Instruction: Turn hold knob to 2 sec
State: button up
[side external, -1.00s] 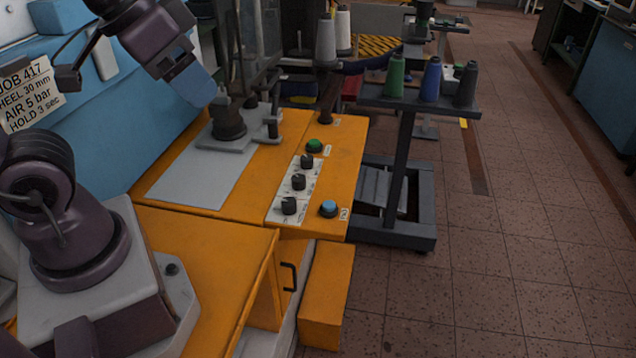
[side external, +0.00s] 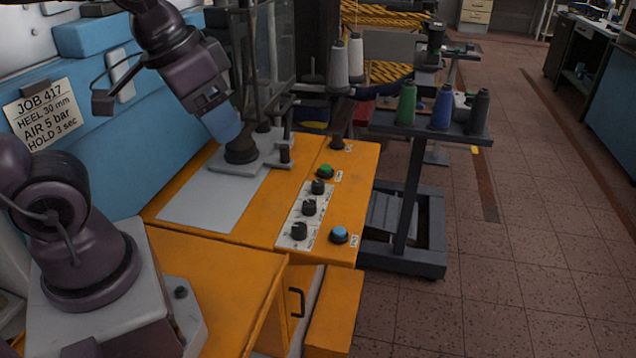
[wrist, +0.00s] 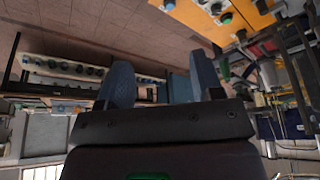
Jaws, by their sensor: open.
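Three black knobs sit in a row on a white strip on the orange bench in the side view: a far knob (side external: 318,187), a middle knob (side external: 309,207) and a near knob (side external: 299,231). Their labels are too small to read, so I cannot tell which is the hold knob or its setting. My gripper (side external: 224,128), with blue fingers, is left of the knobs, in front of the dark post on the grey plate in this picture. In the wrist view my gripper (wrist: 162,82) has its two fingers spread apart with nothing between them.
A card (side external: 42,113) reads "HOLD 3 sec". A green button (side external: 325,170) sits beyond the knobs and a blue button (side external: 339,234) to their right. A grey plate with a dark post (side external: 241,151) stands left. A thread-cone cart (side external: 415,190) stands right.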

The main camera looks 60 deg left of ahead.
jog(key=w+a+f+n+g, duration=0.1)
jog(key=w+a+f+g, duration=0.15)
jog(key=w, duration=0.35)
jog(key=w+a+f+n+g, duration=0.1)
jog(key=w+a+f, duration=0.2)
jog(key=w+a, duration=0.15)
jog(key=m, duration=0.2)
send_over(318, 183)
notch_tip(318, 183, down, 14)
jog(key=shift+g, duration=0.35)
notch_tip(318, 183, down, 13)
jog(key=shift+r, duration=0.1)
jog(key=c, duration=0.9)
